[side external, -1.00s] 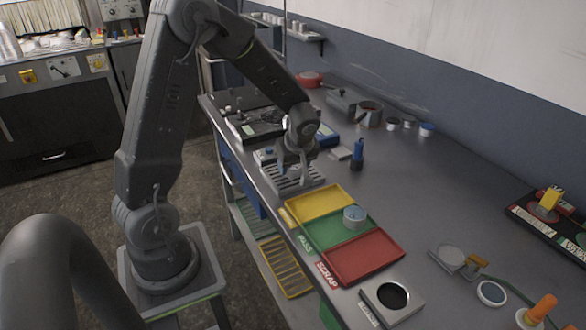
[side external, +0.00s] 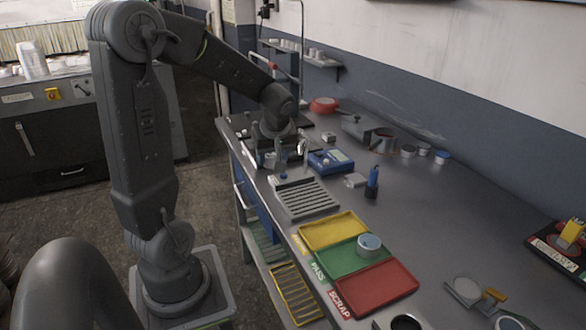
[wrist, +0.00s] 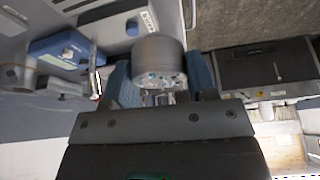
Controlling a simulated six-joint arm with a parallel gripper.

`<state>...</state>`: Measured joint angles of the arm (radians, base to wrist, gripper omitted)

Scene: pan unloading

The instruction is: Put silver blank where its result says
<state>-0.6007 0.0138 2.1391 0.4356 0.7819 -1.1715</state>
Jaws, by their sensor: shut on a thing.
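My gripper (side external: 272,158) is at the far end of the bench, behind the grooved rack (side external: 305,198). In the wrist view its blue fingers (wrist: 160,82) are shut on a silver-grey cylinder, the silver blank (wrist: 159,58). In the side view my arm mostly hides the blank. A yellow tray (side external: 325,229), a green tray (side external: 335,262) labelled PASS and a red tray (side external: 380,290) labelled SCRAP lie side by side. The yellow tray's label is too small to read.
A blue device with a small screen (side external: 331,162) stands right of my gripper; its display is unreadable. A blue upright tool (side external: 373,182) stands behind the trays. A dark pot (side external: 383,139) and small cups line the wall.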

